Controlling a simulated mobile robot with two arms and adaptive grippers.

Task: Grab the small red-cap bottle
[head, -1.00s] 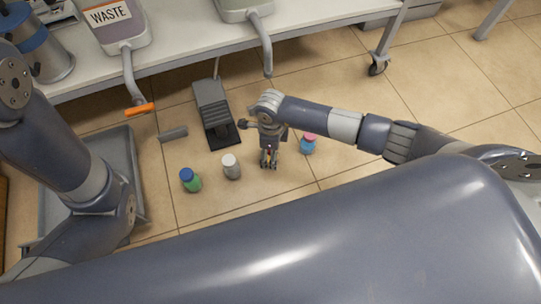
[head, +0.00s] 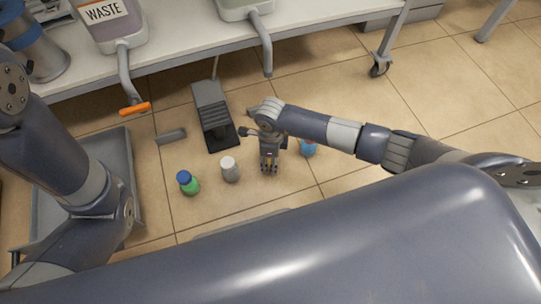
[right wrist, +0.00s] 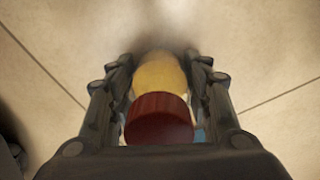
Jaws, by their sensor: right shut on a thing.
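The small bottle has a dark red cap (right wrist: 159,118) and a yellow body (right wrist: 160,75). In the right wrist view it sits between the two fingers of my right gripper (right wrist: 160,90), which are shut on it. In the head view my right gripper (head: 269,168) points down near the floor, right of the white-capped bottle. There the red-cap bottle is mostly hidden by the gripper, with a little yellow showing. My left arm comes in at the left, but its gripper is out of view.
A blue-capped green bottle (head: 188,183) and a white-capped grey bottle (head: 230,169) stand left of my right gripper. A blue bottle (head: 308,149) stands to its right, partly behind my arm. A grey pedal (head: 211,105) lies behind. A grey tray (head: 127,165) is at left.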

